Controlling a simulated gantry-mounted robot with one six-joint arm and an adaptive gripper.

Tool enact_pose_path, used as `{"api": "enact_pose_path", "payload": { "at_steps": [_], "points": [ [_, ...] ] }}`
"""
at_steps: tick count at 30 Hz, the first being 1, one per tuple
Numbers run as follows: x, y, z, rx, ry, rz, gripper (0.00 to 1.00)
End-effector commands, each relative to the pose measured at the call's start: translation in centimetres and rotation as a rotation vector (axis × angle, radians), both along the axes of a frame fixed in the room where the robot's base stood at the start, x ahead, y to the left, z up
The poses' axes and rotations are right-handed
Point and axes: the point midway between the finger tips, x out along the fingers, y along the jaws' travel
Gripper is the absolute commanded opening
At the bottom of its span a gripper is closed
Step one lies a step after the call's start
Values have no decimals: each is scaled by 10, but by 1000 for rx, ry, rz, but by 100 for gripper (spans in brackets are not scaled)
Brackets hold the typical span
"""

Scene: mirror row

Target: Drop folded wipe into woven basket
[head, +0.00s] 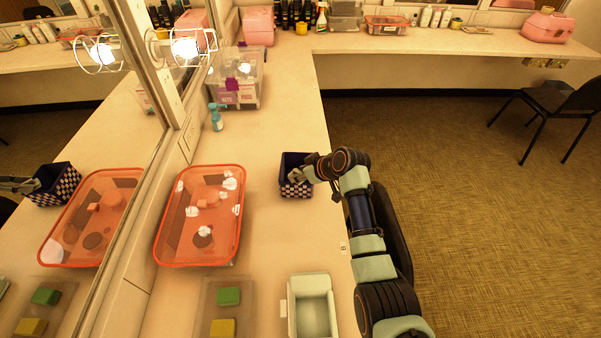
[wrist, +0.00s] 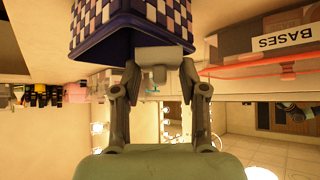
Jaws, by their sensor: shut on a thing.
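The woven basket (head: 296,190), navy and white checked, stands on the counter near its right edge. My gripper (head: 297,176) is at the basket's mouth in the head view. In the wrist view, which is upside down, the basket (wrist: 135,18) fills the top, close beyond the fingertips. My gripper (wrist: 160,72) is shut on a small grey slab (wrist: 165,53), which seems to be the folded wipe. The basket's inside is mostly hidden, and I cannot tell whether the slab touches the rim.
An orange tray (head: 240,215) with crumpled white pieces lies left of the basket. A pale green bin (head: 313,315) and a tray with green (head: 228,296) and yellow (head: 222,328) blocks are nearer. A blue-green bottle (head: 216,120) stands farther back. A mirror runs along the left.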

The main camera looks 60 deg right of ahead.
Motion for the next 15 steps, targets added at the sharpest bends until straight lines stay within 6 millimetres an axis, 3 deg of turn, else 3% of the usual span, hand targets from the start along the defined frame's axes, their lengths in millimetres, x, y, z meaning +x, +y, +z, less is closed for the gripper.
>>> {"api": "enact_pose_path", "payload": {
  "at_steps": [1, 2, 6, 15],
  "points": [
    [0, 0, 0, 0, 0, 0, 21],
    [0, 0, 0, 0, 0, 0, 46],
    [0, 0, 1, 0, 0, 0, 68],
    [0, 0, 3, 0, 0, 0, 68]
  ]
}}
